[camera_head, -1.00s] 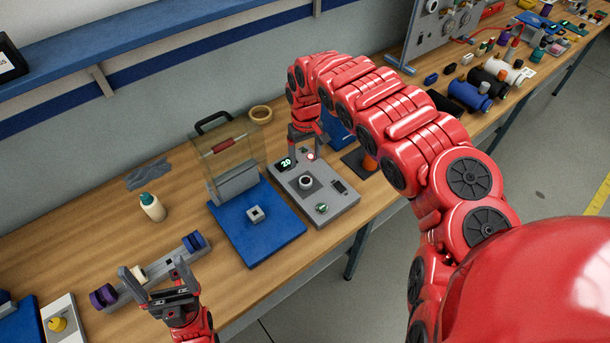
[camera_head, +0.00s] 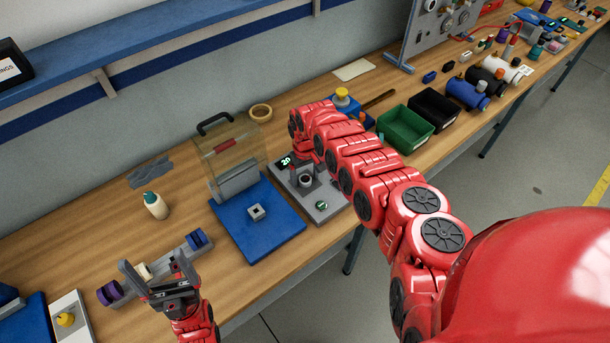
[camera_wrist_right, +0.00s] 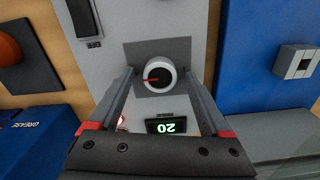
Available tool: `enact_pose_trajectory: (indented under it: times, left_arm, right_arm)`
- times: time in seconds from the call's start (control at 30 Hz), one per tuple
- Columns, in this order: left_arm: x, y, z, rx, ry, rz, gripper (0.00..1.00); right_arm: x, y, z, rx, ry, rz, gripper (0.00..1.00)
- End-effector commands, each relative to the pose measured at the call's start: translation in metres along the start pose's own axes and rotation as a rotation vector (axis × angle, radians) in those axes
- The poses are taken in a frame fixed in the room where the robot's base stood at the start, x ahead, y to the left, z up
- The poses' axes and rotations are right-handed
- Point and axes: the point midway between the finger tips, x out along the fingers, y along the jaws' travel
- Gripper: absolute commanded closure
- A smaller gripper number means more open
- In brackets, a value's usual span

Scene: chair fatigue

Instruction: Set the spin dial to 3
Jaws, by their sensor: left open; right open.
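A grey panel (camera_head: 331,211) on the bench holds a round white-rimmed dial (camera_head: 305,181), probably the spin dial. In the right wrist view the dial (camera_wrist_right: 159,76) has a dark face and a red pointer. A lit display (camera_wrist_right: 172,126) below it reads 20, upside down there. My right gripper (camera_wrist_right: 160,88) is open, with its fingers on either side of the dial; I cannot tell whether they touch it. In the head view my right arm partly covers the panel. My left gripper (camera_head: 152,275) is open and empty near the bench's front edge.
A blue base (camera_head: 258,230) with a clear hinged cover (camera_head: 230,150) stands left of the panel. A green bin (camera_head: 405,128) and black bin (camera_head: 434,108) stand to the right. A bottle (camera_head: 156,205) and a grey rack (camera_head: 160,268) are on the left.

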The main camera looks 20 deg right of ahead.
Motion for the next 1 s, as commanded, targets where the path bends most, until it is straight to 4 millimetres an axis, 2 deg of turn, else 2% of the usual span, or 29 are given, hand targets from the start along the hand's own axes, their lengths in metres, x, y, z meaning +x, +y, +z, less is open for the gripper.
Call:
enact_pose_trajectory:
  times: [0.17,0.2,0.63,1.0]
  left_arm:
    - [0.0000,0.0000,0.0000,0.000,0.000,0.000,0.09]
    - [0.0000,0.0000,0.0000,0.000,0.000,0.000,0.09]
    - [0.0000,0.0000,0.0000,0.000,0.000,0.000,0.09]
    - [-0.0050,0.0002,0.0008,0.000,0.000,0.000,0.09]
  right_arm:
    - [-0.0003,0.0002,-0.0003,0.000,0.001,0.000,0.19]
    - [-0.0003,0.0002,-0.0002,0.000,0.000,0.000,0.22]
    - [-0.0005,0.0002,-0.0003,0.001,0.001,0.000,0.99]
    - [0.0003,0.0007,-0.0003,-0.051,0.000,0.000,1.00]
